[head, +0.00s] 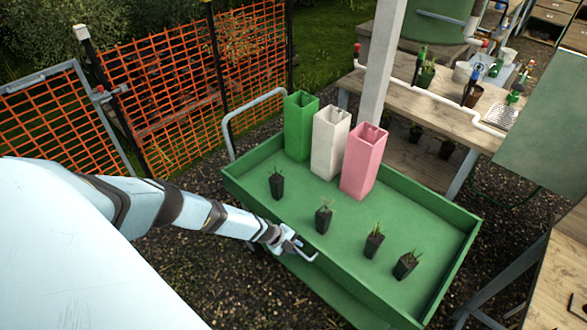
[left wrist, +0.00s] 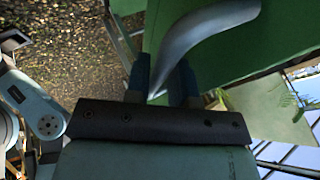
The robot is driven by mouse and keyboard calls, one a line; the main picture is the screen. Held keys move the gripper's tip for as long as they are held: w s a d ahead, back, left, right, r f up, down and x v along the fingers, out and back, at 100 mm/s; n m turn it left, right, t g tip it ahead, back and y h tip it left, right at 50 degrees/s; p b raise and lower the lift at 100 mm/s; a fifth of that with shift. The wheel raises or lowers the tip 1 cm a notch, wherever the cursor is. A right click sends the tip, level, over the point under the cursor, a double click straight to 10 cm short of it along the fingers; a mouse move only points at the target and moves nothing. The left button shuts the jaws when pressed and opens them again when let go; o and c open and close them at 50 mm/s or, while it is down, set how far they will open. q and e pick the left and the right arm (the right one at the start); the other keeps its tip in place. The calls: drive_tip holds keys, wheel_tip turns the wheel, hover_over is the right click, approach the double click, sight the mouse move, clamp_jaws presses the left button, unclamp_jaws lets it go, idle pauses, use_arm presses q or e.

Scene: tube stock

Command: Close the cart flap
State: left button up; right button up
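The green cart (head: 452,262) stands in the middle of the head view, with raised walls at its far and right sides. Its near side looks low, and a green panel that seems to be the flap (head: 322,288) hangs below that edge, partly hidden by my arm. My left gripper (head: 290,243) is at this near side, at a pale grey bent handle (head: 305,256). In the left wrist view the handle (left wrist: 205,28) runs between the two blue fingers of my left gripper (left wrist: 163,85), which look shut on it. My right gripper is not in view.
Green (head: 298,128), white (head: 330,145) and pink (head: 362,165) tall bins stand on the cart with several small potted seedlings. A post (head: 383,60) and wooden bench (head: 440,100) are behind. Orange mesh fencing (head: 165,105) is at left. Gravel lies before the cart.

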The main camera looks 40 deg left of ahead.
use_arm(q)
drive_tip(key=shift+s, duration=0.1)
drive_tip(key=shift+s+a+r, duration=0.15)
drive_tip(key=shift+a+r, duration=0.1)
drive_tip(key=shift+r, duration=0.1)
drive_tip(key=p+v, duration=0.2)
drive_tip(key=v, duration=1)
drive_tip(key=shift+s+r, duration=0.2)
drive_tip(key=shift+r, duration=0.2)
drive_tip(key=s+d+r+n+t+h, duration=0.1)
drive_tip(key=s+d+r+n, duration=0.1)
drive_tip(key=d, duration=0.8)
drive_tip(key=s+d+r+n+t+h, duration=0.1)
drive_tip(key=s+d+r+n, duration=0.15)
drive_tip(key=d, duration=0.85)
drive_tip(key=s+d+r+n+t+h, duration=0.1)
drive_tip(key=s+d+r+n, duration=0.15)
drive_tip(key=d, duration=0.75)
drive_tip(key=s+a+r+n+t+y, duration=0.2)
drive_tip(key=s+a+r+n+y, duration=0.3)
drive_tip(key=n, duration=0.5)
drive_tip(key=s+a+r, duration=0.1)
drive_tip(key=s+a, duration=0.1)
drive_tip(key=a, duration=0.1)
drive_tip(key=shift+s+r, duration=0.2)
drive_tip(key=shift+s, duration=0.1)
